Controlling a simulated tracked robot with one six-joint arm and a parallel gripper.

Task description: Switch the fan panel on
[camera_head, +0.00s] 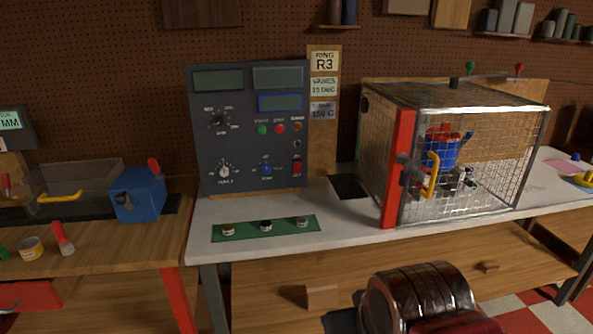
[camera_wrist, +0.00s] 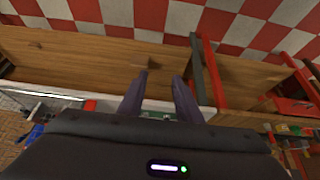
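The fan panel (camera_head: 245,145) is a dark grey upright board at the back of the white bench, left of the wire cage. Its display windows look blank. It has a green button (camera_head: 262,130), a red button (camera_head: 280,129), several knobs and a red switch (camera_head: 297,168) at lower right, whose position I cannot tell. My gripper (camera_wrist: 159,82) shows in the wrist view with its two dark fingers apart and nothing between them. It is clear of the panel, which I cannot make out in that view. The fingers are not visible in the head view.
A wire cage (camera_head: 475,125) with a red post and yellow handle stands right of the panel, a blue-and-red rotor inside. A green strip (camera_head: 238,235) with small knobs lies before the panel. A blue box (camera_head: 138,196) stands on the left bench. The white bench's front (camera_head: 340,238) is clear.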

